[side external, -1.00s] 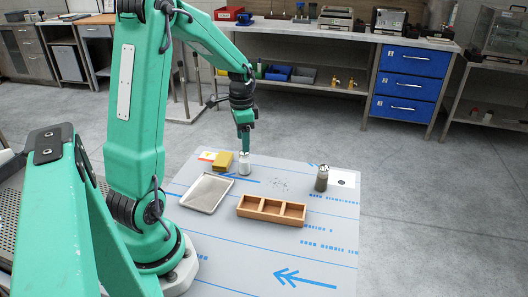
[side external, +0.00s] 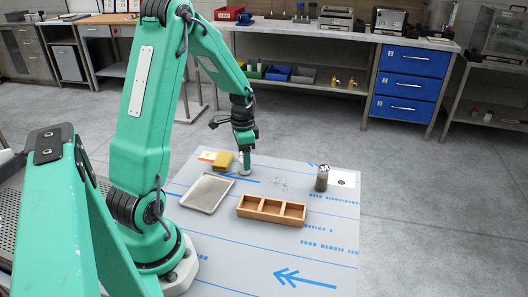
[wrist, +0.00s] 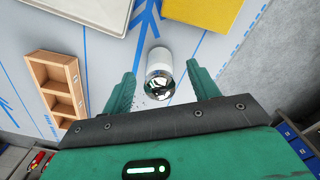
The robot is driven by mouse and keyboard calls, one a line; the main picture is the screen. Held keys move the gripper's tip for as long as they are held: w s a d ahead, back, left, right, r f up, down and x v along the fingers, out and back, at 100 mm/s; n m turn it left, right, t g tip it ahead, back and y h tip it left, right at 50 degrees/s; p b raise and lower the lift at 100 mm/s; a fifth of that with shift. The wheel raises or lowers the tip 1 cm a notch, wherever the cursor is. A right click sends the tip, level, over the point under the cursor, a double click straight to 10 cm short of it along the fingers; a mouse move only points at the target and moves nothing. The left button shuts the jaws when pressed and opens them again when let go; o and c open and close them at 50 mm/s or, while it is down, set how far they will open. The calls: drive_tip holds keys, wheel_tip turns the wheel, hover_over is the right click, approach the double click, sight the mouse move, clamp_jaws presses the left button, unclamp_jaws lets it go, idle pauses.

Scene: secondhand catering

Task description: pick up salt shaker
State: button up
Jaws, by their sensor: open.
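The salt shaker, white with a shiny metal top, stands between my open fingers in the wrist view (wrist: 159,68). Its lower part shows in the side view (side external: 244,170), with the upper part hidden by my gripper. My gripper (side external: 244,158) is lowered over the shaker. In the wrist view my gripper (wrist: 162,80) has one finger on each side of it, with gaps on both sides, so it is not gripped.
A wooden three-compartment box (side external: 272,217), a shallow tray (side external: 207,207) and a yellow block (side external: 223,161) lie nearby. A dark shaker with a metal top (side external: 322,180) stands to the right. Small dark specks are scattered between. The front of the table (side external: 235,270) is clear.

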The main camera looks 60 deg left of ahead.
drive_tip(key=shift+f, duration=0.3)
drive_tip(key=c, duration=1.1)
drive_tip(key=shift+r, duration=0.2)
drive_tip(key=shift+r, duration=0.5)
drive_tip(key=r, duration=0.3)
drive_tip(key=shift+d+r, duration=0.1)
drive_tip(key=shift+d, duration=0.15)
drive_tip(key=d+r, duration=0.2)
drive_tip(key=d, duration=0.1)
drive_tip(key=d+r, duration=0.2)
drive_tip(key=d, duration=0.2)
drive_tip(key=d+r, duration=0.2)
drive_tip(key=d, duration=0.2)
drive_tip(key=shift+w+d+r, duration=0.1)
drive_tip(key=shift+w+r, duration=0.15)
drive_tip(key=shift+w, duration=0.1)
